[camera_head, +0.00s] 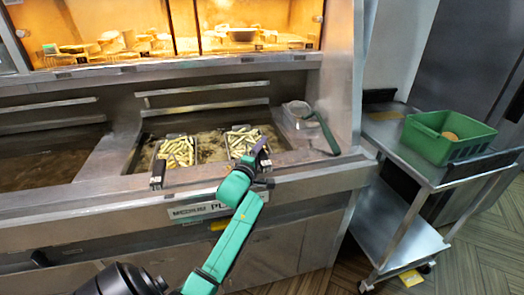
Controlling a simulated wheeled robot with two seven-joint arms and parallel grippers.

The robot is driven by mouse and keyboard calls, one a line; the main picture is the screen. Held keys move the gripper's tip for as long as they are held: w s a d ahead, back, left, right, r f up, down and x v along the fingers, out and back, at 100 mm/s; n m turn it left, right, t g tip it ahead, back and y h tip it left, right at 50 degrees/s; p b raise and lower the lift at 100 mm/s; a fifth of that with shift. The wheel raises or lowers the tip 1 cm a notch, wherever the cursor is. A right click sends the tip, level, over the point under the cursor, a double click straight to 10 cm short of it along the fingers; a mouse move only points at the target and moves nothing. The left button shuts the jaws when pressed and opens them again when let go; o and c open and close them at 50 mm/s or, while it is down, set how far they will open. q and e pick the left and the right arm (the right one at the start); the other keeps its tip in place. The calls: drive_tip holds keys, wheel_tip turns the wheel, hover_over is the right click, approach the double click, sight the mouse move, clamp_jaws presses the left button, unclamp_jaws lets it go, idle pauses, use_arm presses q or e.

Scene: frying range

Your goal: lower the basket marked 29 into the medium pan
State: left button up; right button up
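Two wire baskets of chips sit in the same oil pan (210,147), a left basket (176,152) and a right basket (243,140). The number 29 is not readable on either. A label (200,210) on the front below this pan seems to read "MEDIUM", partly hidden by my arm. My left gripper (262,160) is at the front end of the right basket, by its handle. The fingers are small and dark, so I cannot tell whether they grip the handle. The left basket has a dark handle (157,174) at the pan's front edge. My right gripper is not in view.
Another oil pan (45,155) lies at the left. A green-handled scoop (323,132) rests at the range's right end. A steel trolley (405,160) with a green crate (450,136) stands to the right. A lit food display (170,30) is above the pans.

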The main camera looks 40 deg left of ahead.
use_arm(q)
drive_tip(key=shift+f, duration=0.15)
drive_tip(key=shift+s+d, duration=0.15)
drive_tip(key=shift+s, duration=0.2)
drive_tip(key=b+v, duration=0.1)
drive_tip(key=v, duration=1.3)
drive_tip(key=shift+b, duration=0.35)
